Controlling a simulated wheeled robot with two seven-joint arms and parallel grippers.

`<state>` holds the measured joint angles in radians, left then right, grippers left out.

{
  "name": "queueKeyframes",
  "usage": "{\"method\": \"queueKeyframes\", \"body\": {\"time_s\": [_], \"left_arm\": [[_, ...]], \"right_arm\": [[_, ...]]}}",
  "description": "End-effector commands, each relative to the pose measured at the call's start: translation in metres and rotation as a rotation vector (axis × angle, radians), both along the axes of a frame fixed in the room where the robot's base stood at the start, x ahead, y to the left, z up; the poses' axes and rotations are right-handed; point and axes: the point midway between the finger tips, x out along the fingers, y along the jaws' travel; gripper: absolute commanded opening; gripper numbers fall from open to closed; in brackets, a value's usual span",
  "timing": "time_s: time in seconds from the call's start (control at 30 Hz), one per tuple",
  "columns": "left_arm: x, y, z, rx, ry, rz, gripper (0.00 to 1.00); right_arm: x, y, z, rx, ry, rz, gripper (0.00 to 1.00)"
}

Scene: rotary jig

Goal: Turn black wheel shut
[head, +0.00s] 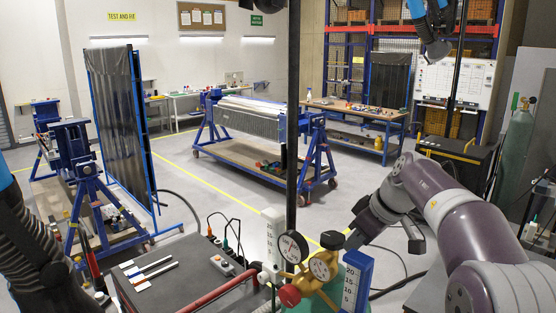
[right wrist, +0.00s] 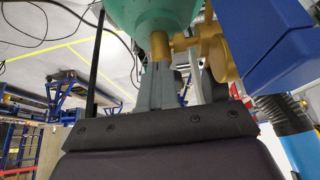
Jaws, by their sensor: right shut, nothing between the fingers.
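A green gas cylinder (head: 333,290) with a brass valve and regulator stands at the bottom middle of the head view. A small dark wheel (head: 332,239) shows on top of its valve. My right gripper (head: 351,236) is close beside this wheel, on its right; I cannot tell whether they touch. In the right wrist view its grey fingers (right wrist: 178,88) are shut with nothing between them. They lie in front of the brass valve stem (right wrist: 160,46), below the green cylinder shoulder (right wrist: 150,14). The wheel cannot be made out there. My left gripper is out of view.
Two gauges (head: 320,266), a red knob (head: 289,296) and a blue scale block (head: 356,282) crowd the valve. A white scale block (head: 272,235) stands left of it. A dark bench (head: 185,262) with small tools is further left.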

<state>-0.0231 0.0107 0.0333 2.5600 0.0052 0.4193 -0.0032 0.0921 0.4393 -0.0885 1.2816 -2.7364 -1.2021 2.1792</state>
Motion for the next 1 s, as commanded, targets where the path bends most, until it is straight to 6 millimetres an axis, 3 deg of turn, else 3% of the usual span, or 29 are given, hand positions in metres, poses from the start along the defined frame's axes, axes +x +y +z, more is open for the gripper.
{"method": "queueKeyframes", "body": {"time_s": [1.0], "left_arm": [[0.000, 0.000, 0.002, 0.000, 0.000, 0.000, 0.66]], "right_arm": [[-0.009, 0.016, 0.000, 0.001, 0.000, 0.000, 0.00]]}}
